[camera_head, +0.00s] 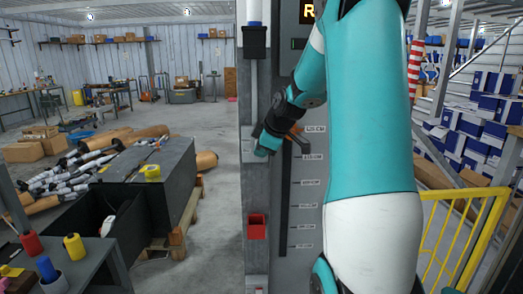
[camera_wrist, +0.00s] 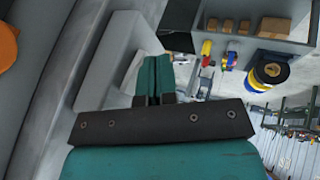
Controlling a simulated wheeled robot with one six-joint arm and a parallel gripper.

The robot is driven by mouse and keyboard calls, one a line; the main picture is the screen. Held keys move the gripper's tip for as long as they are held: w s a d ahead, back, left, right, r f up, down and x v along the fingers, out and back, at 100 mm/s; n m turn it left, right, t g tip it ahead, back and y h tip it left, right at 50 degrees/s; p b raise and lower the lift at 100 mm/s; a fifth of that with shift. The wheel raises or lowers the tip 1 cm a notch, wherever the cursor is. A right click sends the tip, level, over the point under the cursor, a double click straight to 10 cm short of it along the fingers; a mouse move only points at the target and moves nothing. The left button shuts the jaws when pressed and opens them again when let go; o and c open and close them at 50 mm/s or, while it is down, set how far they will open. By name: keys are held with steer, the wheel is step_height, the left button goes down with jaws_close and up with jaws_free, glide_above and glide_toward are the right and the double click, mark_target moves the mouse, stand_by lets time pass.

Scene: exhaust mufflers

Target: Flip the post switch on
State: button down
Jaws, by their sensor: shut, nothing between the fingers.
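A grey post (camera_head: 256,187) stands at the middle of the head view. A small pale switch plate (camera_head: 247,146) is on it at my gripper's height. My gripper (camera_head: 263,149) is at the post beside this plate and partly covers it. In the wrist view my gripper's teal fingers (camera_wrist: 153,72) are together with nothing between them. Their tips are in front of a pale grey box-like housing (camera_wrist: 105,62), with a lighter part just left of the fingers. I cannot tell whether the tips touch it, nor which way the switch lever sits.
A red box (camera_head: 257,226) is on the post below, and a black holder (camera_head: 254,42) above. A height scale (camera_head: 310,182) runs to the right. A yellow railing (camera_head: 464,222) is at the right, and a dark grey crate (camera_head: 150,185) at the left.

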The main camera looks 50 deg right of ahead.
steer(key=b, duration=0.2)
steer(key=f+t+b, duration=0.1)
steer(key=b, duration=0.1)
steer(key=shift+w+d+f+h, duration=0.1)
steer(key=shift+w+d+h, duration=0.15)
steer(key=shift+h, duration=0.15)
steer(key=t+h+b, duration=0.1)
steer(key=b, duration=0.3)
steer(key=shift+s+n, duration=0.1)
steer(key=shift+n, duration=0.2)
steer(key=shift+r+b, duration=0.3)
steer(key=shift+b, duration=0.1)
steer(key=shift+r, duration=0.1)
steer(key=shift+d+r, duration=0.15)
steer(key=shift+r, duration=0.05)
steer(key=s+a+r+b, duration=0.2)
steer(key=s+a+r, duration=0.3)
steer(key=s, duration=0.4)
steer(key=shift+s+a+r, duration=0.25)
steer(key=shift+a+r, duration=0.15)
steer(key=shift+a, duration=0.15)
